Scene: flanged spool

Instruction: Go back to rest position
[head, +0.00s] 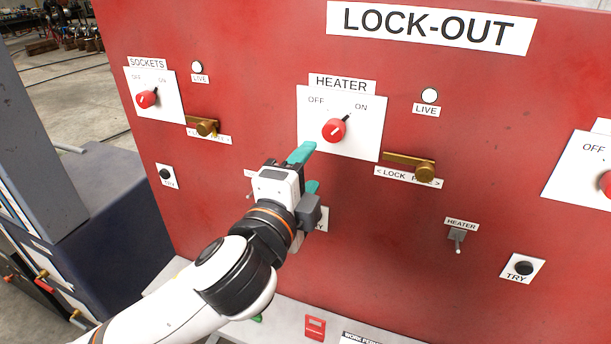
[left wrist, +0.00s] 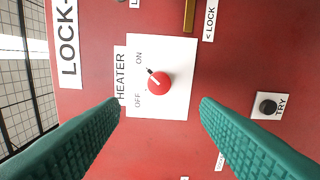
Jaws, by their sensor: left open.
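My left gripper (head: 308,170) reaches in from the lower left of the head view. Its two green fingers are apart and empty, in front of the red panel, just below and left of the heater knob (head: 334,130). In the left wrist view the open fingers (left wrist: 160,103) frame the red heater knob (left wrist: 159,83) on its white plate (left wrist: 180,45), with a visible gap on both sides. The knob's black pointer tip is turned toward ON. My right gripper is not in view.
The red panel (head: 250,60) also carries the sockets knob (head: 147,98), brass lock pins (head: 424,171), a heater toggle (head: 458,238) and a black TRY button (head: 524,268). A ledge with a red tag (head: 315,328) runs below. A dark cabinet (head: 110,215) stands at left.

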